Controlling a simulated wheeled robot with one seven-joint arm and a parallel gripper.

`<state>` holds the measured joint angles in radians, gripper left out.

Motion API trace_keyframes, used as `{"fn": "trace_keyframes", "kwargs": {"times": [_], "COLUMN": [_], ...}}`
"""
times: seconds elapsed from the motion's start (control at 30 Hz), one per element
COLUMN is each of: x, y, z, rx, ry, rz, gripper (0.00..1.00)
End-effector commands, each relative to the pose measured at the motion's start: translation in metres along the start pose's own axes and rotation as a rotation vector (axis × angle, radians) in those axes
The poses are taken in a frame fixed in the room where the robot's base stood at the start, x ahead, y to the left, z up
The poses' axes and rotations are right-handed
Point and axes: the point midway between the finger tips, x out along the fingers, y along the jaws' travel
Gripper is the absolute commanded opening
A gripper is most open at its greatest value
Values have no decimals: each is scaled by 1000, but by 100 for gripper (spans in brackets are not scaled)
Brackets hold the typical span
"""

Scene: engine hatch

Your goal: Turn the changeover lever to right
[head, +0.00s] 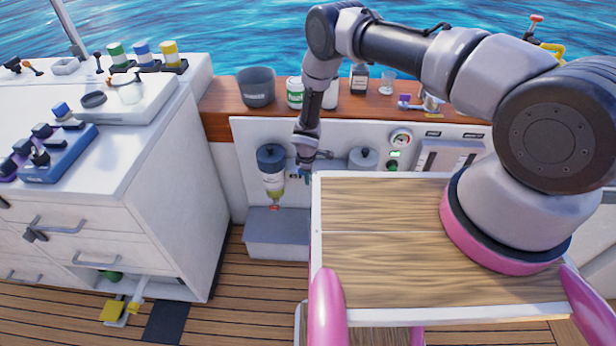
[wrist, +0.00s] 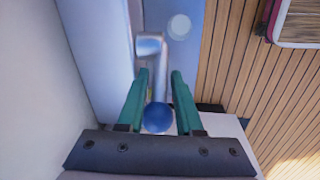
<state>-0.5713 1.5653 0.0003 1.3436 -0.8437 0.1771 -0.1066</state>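The changeover lever shows in the wrist view as a grey metal arm (wrist: 159,82) with a round blue knob (wrist: 157,117) at its near end. It bends to the left at its far end. My gripper (wrist: 160,74) has its two green fingers apart, one on each side of the lever. A gap shows between the lever and each finger. There the lever is mostly hidden by my gripper.
A grey box (head: 275,232) stands on the deck below the left filter. A white drawer cabinet (head: 165,190) is on the left. A wooden shelf (head: 218,105) above the panel holds a dark pot (head: 257,87) and bottles. A gauge (head: 400,139) is to the right.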

Motion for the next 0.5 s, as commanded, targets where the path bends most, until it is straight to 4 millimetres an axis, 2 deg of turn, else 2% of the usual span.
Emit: {"fn": "trace_keyframes", "kwargs": {"times": [0.17, 0.2, 0.27, 0.3, 0.5], "x": [0, 0, 0, 0, 0], "y": [0, 0, 0, 0, 0], "z": [0, 0, 0, 0, 0], "rx": [0, 0, 0, 1, 1], "ry": [0, 0, 0, 0, 0], "rz": [0, 0, 0, 0, 0], "gripper": [34, 31, 8, 0, 0]}}
